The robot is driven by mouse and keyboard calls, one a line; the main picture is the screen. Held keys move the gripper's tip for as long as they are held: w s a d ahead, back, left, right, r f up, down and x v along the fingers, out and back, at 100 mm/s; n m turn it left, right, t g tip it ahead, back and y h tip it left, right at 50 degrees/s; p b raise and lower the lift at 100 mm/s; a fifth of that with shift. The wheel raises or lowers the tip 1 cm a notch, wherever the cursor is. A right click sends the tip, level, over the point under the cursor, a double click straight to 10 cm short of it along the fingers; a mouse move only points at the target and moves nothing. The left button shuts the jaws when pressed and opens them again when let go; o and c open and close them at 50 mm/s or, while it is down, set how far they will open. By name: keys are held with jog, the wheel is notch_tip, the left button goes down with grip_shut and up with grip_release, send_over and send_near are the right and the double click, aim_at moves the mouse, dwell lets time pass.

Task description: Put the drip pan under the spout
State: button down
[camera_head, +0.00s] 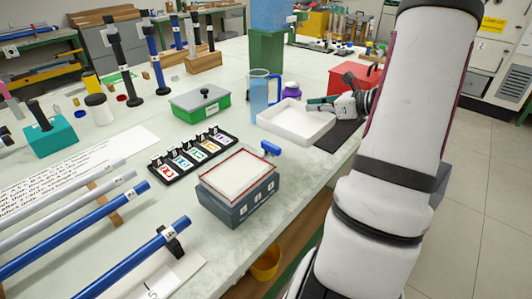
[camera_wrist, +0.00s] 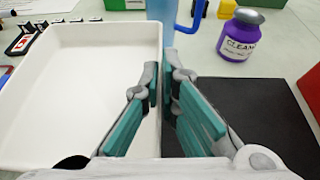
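The drip pan (camera_head: 296,122) is a white, empty, shallow rectangular tray, left of and partly over a dark mat. My gripper (camera_head: 328,103) is at its right side. In the wrist view the pan (camera_wrist: 90,100) fills the left. The teal fingers of my gripper (camera_wrist: 162,88) are close together on either side of its right wall, one inside and one outside, and look shut on it. I cannot tell whether the pan is lifted. A blue tank (camera_head: 272,14) stands on a green stand (camera_head: 266,52) behind the pan, with a small spout-like fitting (camera_head: 294,18) at its right.
A clear blue jug (camera_head: 259,96) stands close behind the pan, near a purple cleaner bottle (camera_head: 292,90). A red box (camera_head: 352,80) stands behind my gripper. The dark mat (camera_head: 340,136) is bare beside the pan. A green-and-grey box (camera_head: 200,103) is farther left.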

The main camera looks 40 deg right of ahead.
aim_at(310, 123)
jog(key=f, duration=0.3)
jog(key=f+b, duration=0.1)
jog(key=f, duration=0.1)
jog(key=shift+w+a+f, duration=0.25)
jog(key=shift+a, duration=0.05)
jog(key=shift+s+f+b, duration=0.1)
jog(key=shift+f+b, duration=0.4)
jog(key=shift+f, duration=1.7)
jog(key=shift+f, duration=0.15)
jog(key=c, duration=1.8)
grip_release()
jog(key=shift+f, duration=0.1)
jog(key=shift+s+d, duration=0.1)
